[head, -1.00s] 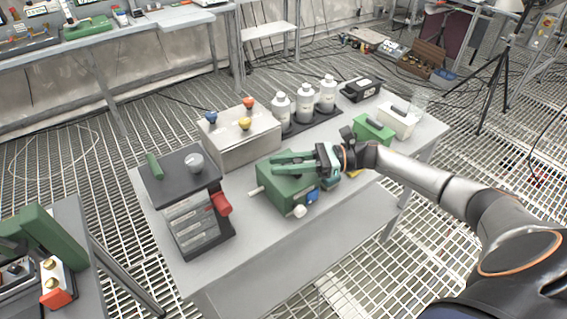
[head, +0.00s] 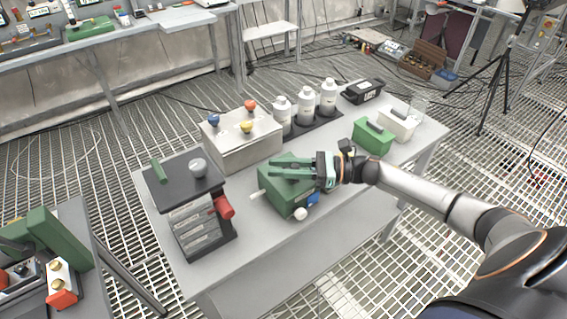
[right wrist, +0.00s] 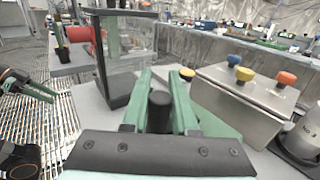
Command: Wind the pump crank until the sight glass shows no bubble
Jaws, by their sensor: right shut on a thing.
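A green pump box (head: 275,188) stands on the grey table, with a white rod on its left side and a white knob and blue patch at its front right. My right gripper (head: 272,169) is over the top of the box, its green fingers pointing left. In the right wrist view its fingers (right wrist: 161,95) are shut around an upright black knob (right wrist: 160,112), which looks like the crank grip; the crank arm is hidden. I cannot make out the sight glass or any bubble. My left gripper (right wrist: 30,86) shows partly at the left edge of the right wrist view.
A clear-sided unit with a dark top (head: 178,170) and red handle (head: 223,207) stands to the left. A grey box with coloured knobs (head: 243,150) and white bottles (head: 305,105) stand behind. A green case (head: 373,138) is to the right. The table's front strip is clear.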

